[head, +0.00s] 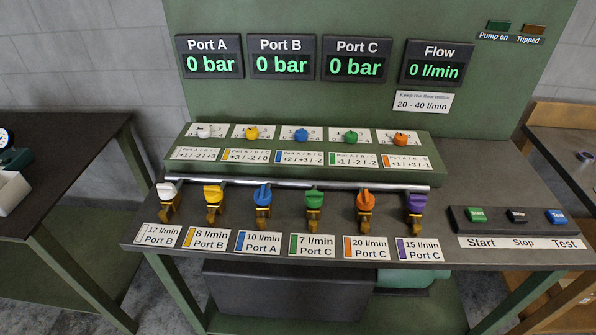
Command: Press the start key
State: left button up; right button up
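The green start key (477,214) sits at the left end of a dark key box at the bench's right side, above the label "Start". Beside it on the same box are the black stop key (516,215) and the blue test key (556,216). Neither of my grippers shows in the head view, and nothing covers the keys.
Several coloured valves (263,196) line a pipe along the bench front, with a raised green panel of small knobs (301,135) behind. Displays read 0 bar and flow (436,66) 0 l/min. A dark table (60,150) stands left.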

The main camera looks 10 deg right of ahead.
aim_at(476, 215)
jog(key=z, duration=1.6)
